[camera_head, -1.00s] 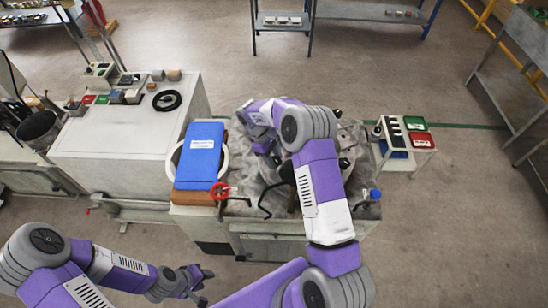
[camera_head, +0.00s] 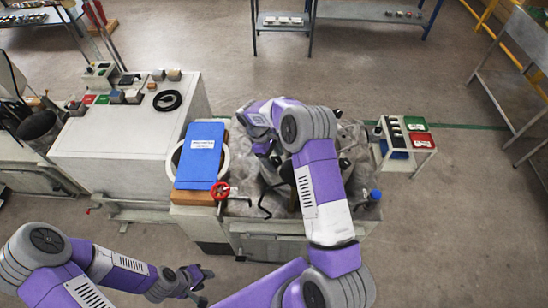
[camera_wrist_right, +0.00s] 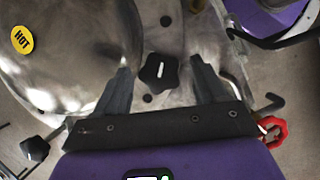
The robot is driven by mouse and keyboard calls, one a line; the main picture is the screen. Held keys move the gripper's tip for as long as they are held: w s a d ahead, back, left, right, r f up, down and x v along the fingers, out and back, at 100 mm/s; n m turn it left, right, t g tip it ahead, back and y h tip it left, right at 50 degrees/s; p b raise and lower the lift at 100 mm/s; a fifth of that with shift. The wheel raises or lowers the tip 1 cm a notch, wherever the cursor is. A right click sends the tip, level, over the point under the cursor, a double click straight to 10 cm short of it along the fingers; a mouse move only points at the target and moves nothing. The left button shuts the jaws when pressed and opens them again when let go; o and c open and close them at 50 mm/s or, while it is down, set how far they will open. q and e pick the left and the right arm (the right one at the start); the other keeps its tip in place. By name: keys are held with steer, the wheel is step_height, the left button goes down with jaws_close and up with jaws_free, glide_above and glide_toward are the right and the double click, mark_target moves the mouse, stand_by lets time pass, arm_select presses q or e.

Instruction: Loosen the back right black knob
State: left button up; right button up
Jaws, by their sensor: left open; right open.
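In the right wrist view a black star-shaped knob (camera_wrist_right: 158,71) with a pale slot on top sits on a worn metal plate. My right gripper (camera_wrist_right: 161,62) is open, its two fingers on either side of the knob with visible gaps. I cannot tell how far the fingertips are above the plate. A second black knob (camera_wrist_right: 35,150) shows at the lower left of that view. In the head view my right gripper (camera_head: 275,160) is over the machine, and my right arm hides much of what is beneath it. My left gripper (camera_head: 207,286) is open and empty, in front of the machine.
A rounded metal body with a yellow HOT label (camera_wrist_right: 22,40) stands beside the knob. A red handle (camera_head: 220,190), a blue box (camera_head: 200,155) and a blue cap (camera_head: 375,195) are around the machine. A small cart (camera_head: 405,140) stands at its right.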

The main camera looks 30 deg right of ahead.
steer(key=v, duration=0.7)
steer(key=shift+r, duration=0.3)
steer(key=shift+w+a+f, duration=0.1)
steer(key=shift+a, duration=0.05)
